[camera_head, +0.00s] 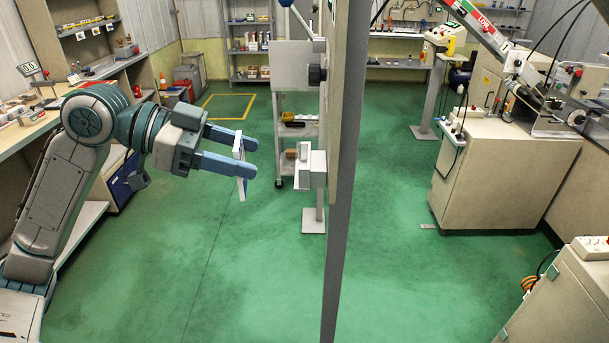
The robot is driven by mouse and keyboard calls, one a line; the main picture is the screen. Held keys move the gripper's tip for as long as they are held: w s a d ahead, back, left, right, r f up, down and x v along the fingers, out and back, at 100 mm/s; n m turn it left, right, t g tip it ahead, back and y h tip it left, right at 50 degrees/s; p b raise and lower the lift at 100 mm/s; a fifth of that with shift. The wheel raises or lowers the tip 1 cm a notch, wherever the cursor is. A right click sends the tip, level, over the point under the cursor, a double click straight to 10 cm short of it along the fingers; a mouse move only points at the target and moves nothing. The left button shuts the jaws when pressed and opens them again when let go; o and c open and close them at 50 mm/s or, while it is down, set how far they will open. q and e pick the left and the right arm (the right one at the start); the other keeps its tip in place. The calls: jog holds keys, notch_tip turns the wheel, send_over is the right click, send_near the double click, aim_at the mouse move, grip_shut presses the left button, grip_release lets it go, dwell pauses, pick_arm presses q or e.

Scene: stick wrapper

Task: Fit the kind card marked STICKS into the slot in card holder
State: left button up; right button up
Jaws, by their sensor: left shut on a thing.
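My left gripper (247,157) reaches in from the left, with its two blue fingers shut on a thin white card (239,151). The card stands upright and shows nearly edge-on, sticking out above and below the fingers. Its marking cannot be read from here. A small pale box-like fitting (313,168) sits to the right of the fingertips, at the left side of the tall grey panel; it looks like the card holder. Its slot cannot be made out. In the picture, the card and this fitting are apart. My right gripper is not in view.
The tall grey panel (345,150) stands upright through the middle of the view. A wall bench with goods (28,125) lies at the left. A grey trolley (292,128) stands behind the fitting. A beige machine (492,170) is at the right. The green floor is mostly clear.

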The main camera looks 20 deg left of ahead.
pick_arm(q)
jog(key=s+a+r+m+g, duration=0.1)
jog(key=s+a+r, duration=0.1)
jog(key=s+r, duration=0.45)
jog(key=p, duration=1.3)
send_near(328, 143)
jog(key=s+d+r, duration=0.1)
jog(key=s+d, duration=0.1)
jog(key=shift+m+g+h, duration=0.3)
jog(key=shift+h, duration=0.1)
jog(key=w+d, duration=0.1)
jog(key=w, duration=0.1)
jog(key=w+d, duration=0.1)
jog(key=w, duration=0.1)
jog(key=shift+w+d+f, duration=0.1)
jog(key=shift+d+f, duration=0.25)
jog(key=shift+w+d+f, duration=0.15)
jog(key=shift+w+d, duration=0.05)
jog(key=f+b, duration=0.2)
jog(key=f, duration=0.1)
jog(key=shift+s+a+b, duration=0.1)
jog(key=shift+s+b, duration=0.1)
jog(key=shift+b, duration=0.1)
jog(key=shift+c, duration=1.3)
jog(key=shift+f, duration=0.3)
jog(key=shift+c, duration=1.2)
